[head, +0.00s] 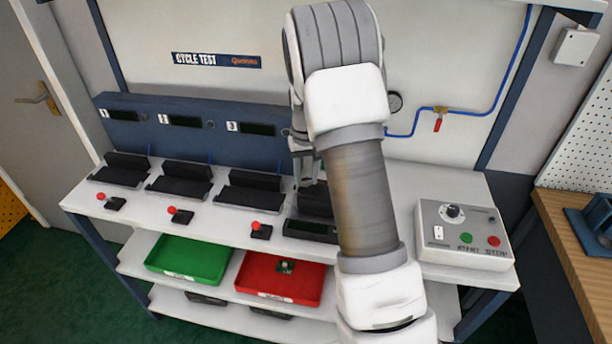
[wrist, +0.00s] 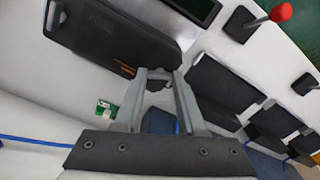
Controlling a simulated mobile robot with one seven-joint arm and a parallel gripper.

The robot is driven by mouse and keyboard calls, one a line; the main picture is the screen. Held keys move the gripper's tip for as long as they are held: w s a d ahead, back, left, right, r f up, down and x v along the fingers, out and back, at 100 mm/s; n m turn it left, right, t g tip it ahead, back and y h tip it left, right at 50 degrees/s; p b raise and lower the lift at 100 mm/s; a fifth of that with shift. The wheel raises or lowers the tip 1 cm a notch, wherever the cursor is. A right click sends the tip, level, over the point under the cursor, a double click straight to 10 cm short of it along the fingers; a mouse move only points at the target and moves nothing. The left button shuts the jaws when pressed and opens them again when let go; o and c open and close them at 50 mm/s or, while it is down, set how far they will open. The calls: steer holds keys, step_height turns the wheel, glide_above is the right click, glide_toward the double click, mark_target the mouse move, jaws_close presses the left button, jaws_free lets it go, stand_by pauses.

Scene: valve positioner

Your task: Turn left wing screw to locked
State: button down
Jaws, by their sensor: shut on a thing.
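A black device with orange lettering (wrist: 118,42), which looks like the positioner, lies at the upper left in the wrist view. In the head view my arm hides it or most of it. My gripper (wrist: 160,75) is at the end of the device nearest the other fixtures, shut on a small part there. The part fits the left wing screw, but the fingertips cover it and its angle cannot be told. In the head view my gripper (head: 306,168) shows partly behind the arm, low over the fourth station.
Black fixtures (head: 250,188) and red-knobbed levers (head: 258,228) line the bench to the left. A box with a dark display (head: 311,230) stands in front. A control box (head: 464,232) is at right. Green (head: 190,258) and red (head: 282,280) trays sit on the shelf below.

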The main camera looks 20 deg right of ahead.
mark_target(306, 181)
steer(key=m, duration=0.4)
steer(key=shift+m, duration=0.4)
stand_by(0.4)
steer(key=shift+c, duration=2.4)
jaws_free()
step_height(306, 181, up, 17)
steer(key=p, duration=0.1)
steer(key=shift+r, duration=0.2)
